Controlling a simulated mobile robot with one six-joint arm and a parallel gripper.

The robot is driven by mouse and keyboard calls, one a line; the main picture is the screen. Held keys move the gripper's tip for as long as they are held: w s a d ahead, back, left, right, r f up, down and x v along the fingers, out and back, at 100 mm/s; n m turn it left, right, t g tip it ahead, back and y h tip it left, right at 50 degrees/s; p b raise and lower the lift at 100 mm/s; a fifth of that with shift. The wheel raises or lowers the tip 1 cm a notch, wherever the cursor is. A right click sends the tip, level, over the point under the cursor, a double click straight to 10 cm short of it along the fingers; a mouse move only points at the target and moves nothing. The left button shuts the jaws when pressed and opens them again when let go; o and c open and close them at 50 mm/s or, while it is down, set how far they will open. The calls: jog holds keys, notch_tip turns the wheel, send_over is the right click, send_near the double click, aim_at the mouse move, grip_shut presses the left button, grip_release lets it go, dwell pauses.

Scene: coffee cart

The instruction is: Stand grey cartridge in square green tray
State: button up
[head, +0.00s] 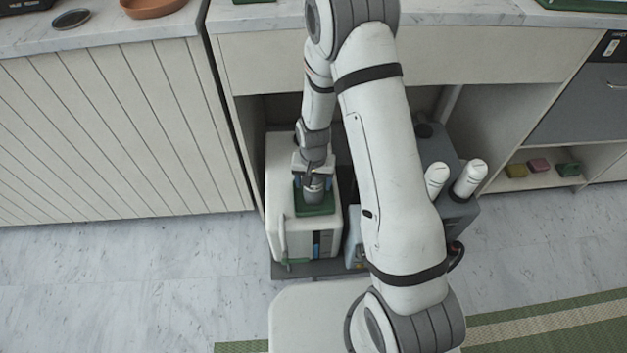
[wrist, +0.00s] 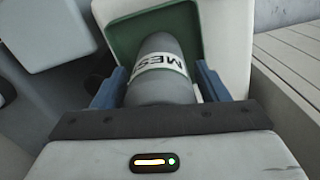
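The grey cartridge (wrist: 161,80) has a white label with dark letters reading "MES". It sits between the two blue fingers of my gripper (wrist: 162,82), which look closed on its sides. The square green tray (wrist: 125,48) is set in the top of a white housing and lies behind the cartridge in the wrist view. In the head view my gripper (head: 313,178) points down over the tray (head: 327,208), with the cartridge (head: 314,194) below it, looking about upright. I cannot tell whether the cartridge's base touches the tray floor.
The white housing (head: 288,236) stands in an open bay under the counter. A grey unit (head: 457,215) with two white cylinders (head: 469,179) stands to the right. The cabinet wall (head: 245,140) is close on the left. The floor in front is partly clear.

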jog(key=shift+o, duration=0.9)
notch_tip(320, 180, up, 12)
jog(key=p, duration=0.3)
jog(key=shift+r, duration=0.25)
jog(key=s+d+r, duration=0.3)
jog(key=s+r, duration=0.3)
jog(key=r, duration=0.1)
jog(key=s+d+r+n+t, duration=0.1)
jog(key=s+d+r, duration=0.2)
jog(key=s+r, duration=0.3)
jog(key=s+d+r+n, duration=0.1)
jog(key=s+d+r, duration=0.3)
jog(key=s+r, duration=0.2)
notch_tip(320, 180, up, 2)
jog(key=shift+r, duration=0.1)
jog(key=shift+s+d, duration=0.1)
